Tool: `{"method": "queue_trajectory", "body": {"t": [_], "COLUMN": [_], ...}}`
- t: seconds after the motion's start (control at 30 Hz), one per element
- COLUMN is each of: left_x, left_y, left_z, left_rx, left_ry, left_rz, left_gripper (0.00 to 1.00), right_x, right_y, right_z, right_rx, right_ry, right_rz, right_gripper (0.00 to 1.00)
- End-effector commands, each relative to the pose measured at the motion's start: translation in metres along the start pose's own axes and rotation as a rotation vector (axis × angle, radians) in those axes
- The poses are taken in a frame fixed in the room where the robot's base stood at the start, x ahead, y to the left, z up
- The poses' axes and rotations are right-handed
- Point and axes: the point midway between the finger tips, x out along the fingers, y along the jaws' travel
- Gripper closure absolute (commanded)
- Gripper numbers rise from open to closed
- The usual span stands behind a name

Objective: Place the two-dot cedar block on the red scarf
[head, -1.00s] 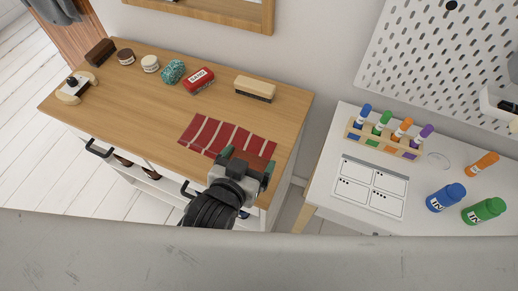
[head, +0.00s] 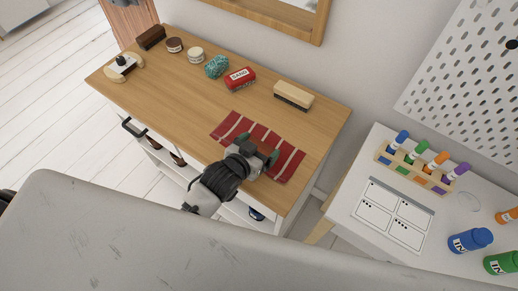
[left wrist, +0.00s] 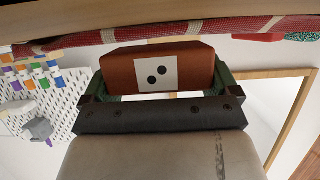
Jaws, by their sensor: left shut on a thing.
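The two-dot cedar block (left wrist: 125,75) is reddish brown, with a white label bearing two black dots, in the left wrist view. My left gripper (left wrist: 160,78) is shut on it, with green-edged fingers at its two ends. In the head view my left gripper (head: 258,149) is over the right half of the red scarf (head: 228,127), hiding part of it and most of the block. The striped scarf lies flat near the dresser's front edge and also crosses the left wrist view (left wrist: 200,27). I cannot tell whether the block touches it. My right gripper is not in view.
Along the back of the wooden dresser (head: 190,85) stand a brush (head: 293,96), a red tin (head: 240,78), a teal lump (head: 216,66) and small jars. A white desk (head: 345,215) with bottles is at right. The dresser's middle is clear.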

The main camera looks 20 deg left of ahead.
Motion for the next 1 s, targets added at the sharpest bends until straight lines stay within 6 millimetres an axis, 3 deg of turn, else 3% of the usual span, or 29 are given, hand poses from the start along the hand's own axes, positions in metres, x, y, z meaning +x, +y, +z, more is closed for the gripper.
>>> {"method": "queue_trajectory", "body": {"t": [0.13, 0.73, 0.77, 0.8, 1.0], "left_x": [0.006, 0.010, 0.010, 0.010, 0.009], "left_y": [0.001, 0.001, 0.001, 0.001, 0.001], "left_z": [0.013, 0.026, 0.027, 0.027, 0.028], "left_rx": [0.000, 0.000, 0.000, 0.000, 0.000], "left_ry": [0.000, -0.005, -0.007, -0.008, -0.010], "left_rz": [0.000, 0.001, 0.001, 0.001, 0.001], "left_gripper": [0.34, 0.34, 0.08, 0.02, 0.00], "right_x": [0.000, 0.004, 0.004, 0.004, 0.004], "right_y": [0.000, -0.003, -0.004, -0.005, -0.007], "right_z": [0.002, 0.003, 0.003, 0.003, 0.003], "right_rx": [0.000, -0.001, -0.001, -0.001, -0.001], "right_ry": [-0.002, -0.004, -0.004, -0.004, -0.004], "right_rz": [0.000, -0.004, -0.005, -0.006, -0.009], "right_gripper": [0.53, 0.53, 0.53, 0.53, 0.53]}}
